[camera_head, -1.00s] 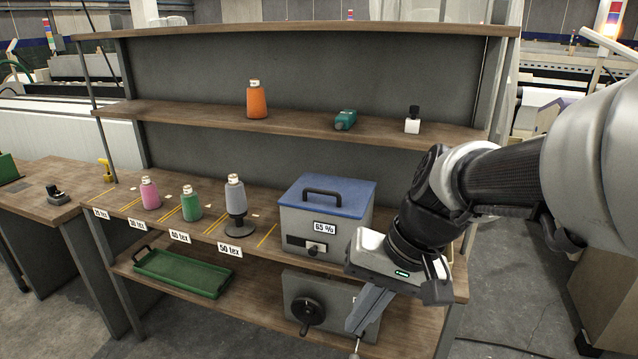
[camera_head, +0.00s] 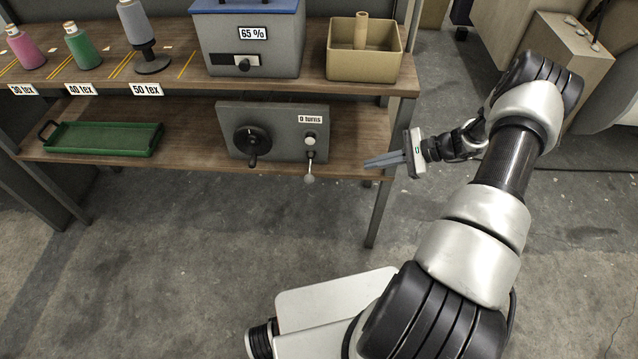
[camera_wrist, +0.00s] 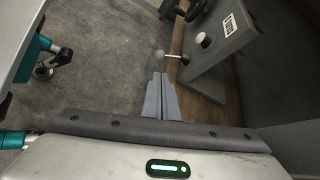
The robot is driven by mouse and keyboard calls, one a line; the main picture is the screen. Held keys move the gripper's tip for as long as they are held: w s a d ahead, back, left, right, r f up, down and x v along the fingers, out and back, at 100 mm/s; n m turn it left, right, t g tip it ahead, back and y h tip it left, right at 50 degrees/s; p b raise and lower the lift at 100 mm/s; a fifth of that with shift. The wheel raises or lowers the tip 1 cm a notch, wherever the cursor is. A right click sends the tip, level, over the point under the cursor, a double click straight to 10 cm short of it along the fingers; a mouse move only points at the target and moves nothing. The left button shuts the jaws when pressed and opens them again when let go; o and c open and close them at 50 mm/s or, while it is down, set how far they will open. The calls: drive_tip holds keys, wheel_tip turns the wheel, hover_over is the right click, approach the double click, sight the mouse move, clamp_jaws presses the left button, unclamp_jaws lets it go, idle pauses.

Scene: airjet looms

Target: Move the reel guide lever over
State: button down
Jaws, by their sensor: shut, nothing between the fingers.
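The reel box (camera_head: 275,146) is a grey unit on the lower shelf with a black handwheel (camera_head: 252,141), a white round knob (camera_head: 310,138) and a "0 turns" label. Below the knob the guide lever (camera_head: 310,172) hangs down, with a pale ball at its end, past the shelf's front edge. In the wrist view the lever (camera_wrist: 172,56) points left from the box face, its ball just beyond my fingertips. My gripper (camera_head: 368,163) is shut and empty, to the right of the lever, fingers pointing left at it. It also shows in the wrist view (camera_wrist: 160,76), apart from the lever.
A green tray (camera_head: 105,139) lies on the lower shelf (camera_head: 195,140) at left. Above are a "65 %" box (camera_head: 250,40), a tan bin (camera_head: 363,65) and several yarn cones. A shelf leg (camera_head: 378,205) stands just below my fingers. The floor in front is clear.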

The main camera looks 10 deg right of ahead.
wheel_tip(320, 180, down, 4)
drive_tip(key=m, duration=0.1)
drive_tip(key=t+b, duration=0.1)
drive_tip(key=b, duration=0.2)
approach(309, 174)
drive_tip(key=w+a+f, duration=0.3)
drive_tip(key=a+f, duration=0.1)
drive_tip(key=f, duration=0.4)
drive_tip(key=shift+w+a+m, duration=0.15)
drive_tip(key=shift+a+m, duration=0.15)
